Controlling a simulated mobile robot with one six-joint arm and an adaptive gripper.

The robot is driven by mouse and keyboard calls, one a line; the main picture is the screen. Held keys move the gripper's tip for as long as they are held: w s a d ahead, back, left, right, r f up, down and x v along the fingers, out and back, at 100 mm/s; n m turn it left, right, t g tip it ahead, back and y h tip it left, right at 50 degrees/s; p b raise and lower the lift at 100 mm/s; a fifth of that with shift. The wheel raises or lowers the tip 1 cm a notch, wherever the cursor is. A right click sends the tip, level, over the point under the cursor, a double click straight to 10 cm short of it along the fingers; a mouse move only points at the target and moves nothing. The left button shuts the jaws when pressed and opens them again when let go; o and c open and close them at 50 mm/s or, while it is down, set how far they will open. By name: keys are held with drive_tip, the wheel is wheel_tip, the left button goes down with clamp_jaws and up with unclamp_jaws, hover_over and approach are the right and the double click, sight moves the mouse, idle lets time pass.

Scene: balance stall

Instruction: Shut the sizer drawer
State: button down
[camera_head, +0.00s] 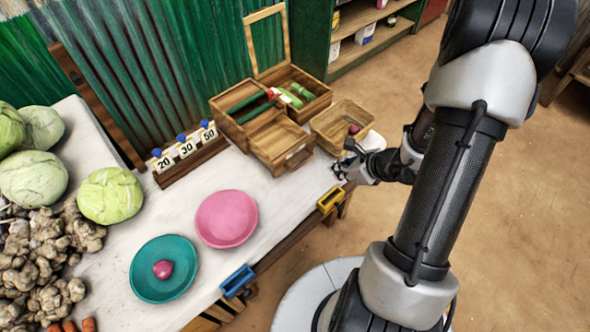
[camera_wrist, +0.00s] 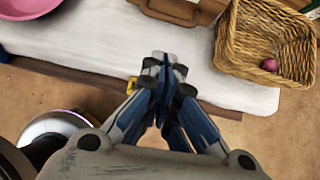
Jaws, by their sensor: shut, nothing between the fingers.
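The wooden sizer box (camera_head: 235,115) stands at the far end of the white table. Its drawer (camera_head: 277,147) is pulled out toward the table's front edge, and its handle (camera_head: 299,157) faces that edge. The drawer front and handle also show at the top of the wrist view (camera_wrist: 172,10). My gripper (camera_head: 341,171) is shut and empty at the front edge of the table, a short way out from the handle and apart from it. In the wrist view my fingertips (camera_wrist: 164,62) are together over the white tabletop, below the handle.
A wicker basket (camera_head: 329,133) with a small reddish item stands right of the drawer; it is close by in the wrist view (camera_wrist: 235,62). A yellow bin (camera_head: 330,200) and a blue bin (camera_head: 237,281) hang at the front edge. The box's lid frame (camera_head: 250,45) stands up.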

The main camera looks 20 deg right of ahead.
drive_tip(key=b+x, duration=0.1)
drive_tip(key=x, duration=0.2)
drive_tip(key=b+x, duration=0.1)
drive_tip(key=x, duration=0.2)
drive_tip(key=b+x, duration=0.1)
drive_tip(key=x, duration=0.3)
drive_tip(key=shift+s+d+f+b, duration=0.3)
drive_tip(key=shift+d+b, duration=0.05)
drive_tip(key=w, duration=0.2)
drive_tip(key=w+a+f, duration=0.1)
drive_tip(key=shift+w+a+b, duration=0.1)
drive_tip(key=shift+b, duration=0.25)
drive_tip(key=shift+w+a, duration=0.15)
drive_tip(key=shift+w, duration=0.3)
